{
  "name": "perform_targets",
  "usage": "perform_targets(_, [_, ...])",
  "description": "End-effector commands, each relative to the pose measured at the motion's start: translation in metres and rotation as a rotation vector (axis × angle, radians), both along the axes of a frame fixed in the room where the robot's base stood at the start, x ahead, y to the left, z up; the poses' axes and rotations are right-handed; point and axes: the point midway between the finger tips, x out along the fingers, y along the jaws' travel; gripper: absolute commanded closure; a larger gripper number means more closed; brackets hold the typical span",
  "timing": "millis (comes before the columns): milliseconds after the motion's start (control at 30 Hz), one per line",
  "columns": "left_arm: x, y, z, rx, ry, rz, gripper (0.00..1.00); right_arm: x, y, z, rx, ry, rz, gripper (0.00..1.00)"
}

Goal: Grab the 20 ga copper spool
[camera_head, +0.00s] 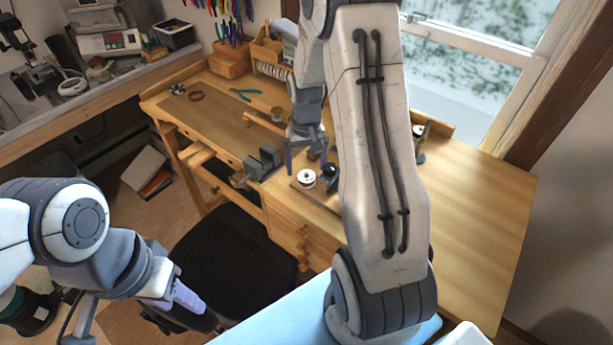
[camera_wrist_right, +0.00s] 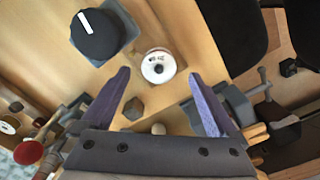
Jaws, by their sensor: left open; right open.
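A small spool (camera_wrist_right: 158,66) with a white label and a copper-coloured rim lies face up on the wooden bench; its label writing is too small to read surely. The head view shows it (camera_head: 305,179) near the bench's front edge. My right gripper (camera_head: 306,152) is open above the bench, just behind the spool in that view. In the right wrist view, its fingertips (camera_wrist_right: 160,78) are spread to either side of the spool's near edge, and nothing is held. My left gripper (camera_head: 187,303) is open and empty at the lower left, away from the bench.
A black round knob (camera_wrist_right: 95,34) on a grey base stands close beside the spool. A grey vise (camera_head: 262,163) is at the bench's front edge. Pliers (camera_head: 245,94) and a wooden tool rack (camera_head: 230,62) are further back.

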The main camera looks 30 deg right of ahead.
Motion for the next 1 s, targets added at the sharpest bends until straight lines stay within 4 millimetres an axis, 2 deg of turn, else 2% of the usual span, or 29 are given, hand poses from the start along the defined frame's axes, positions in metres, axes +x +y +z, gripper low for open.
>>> perform_targets(33, [0.0, 0.0, 0.009, 0.0, 0.0, 0.0, 0.5, -0.004, 0.0, -0.006, 0.003, 0.008, -0.001, 0.06])
perform_targets(100, [0.0, 0.0, 0.014, 0.0, 0.0, 0.001, 0.5, -0.006, 0.0, -0.017, 0.003, 0.008, 0.0, 0.06])
perform_targets(233, [0.0, 0.0, 0.015, 0.0, 0.0, 0.001, 0.5, -0.005, 0.0, -0.033, 0.002, 0.005, 0.0, 0.06])
perform_targets(533, [0.0, 0.0, 0.015, 0.0, 0.0, 0.001, 0.5, -0.004, 0.0, -0.038, 0.0, 0.001, 0.0, 0.06])
perform_targets(667, [0.0, 0.0, 0.015, 0.0, 0.0, 0.001, 0.5, -0.004, 0.0, -0.038, 0.0, 0.001, 0.0, 0.55])
perform_targets(700, [0.0, 0.0, 0.015, 0.0, 0.0, 0.001, 0.5, -0.004, 0.0, -0.038, 0.0, 0.001, 0.0, 0.71])
perform_targets(767, [0.0, 0.0, 0.015, 0.0, 0.0, 0.001, 0.5, -0.004, 0.0, -0.038, 0.0, 0.001, 0.0, 0.93])
perform_targets(800, [0.0, 0.0, 0.015, 0.0, 0.0, 0.001, 0.5, -0.004, 0.0, -0.038, 0.0, 0.001, 0.0, 1.0])
perform_targets(1000, [0.0, 0.0, 0.014, 0.0, 0.0, 0.001, 0.5, -0.003, 0.0, -0.037, 0.0, 0.0, 0.0, 1.0])
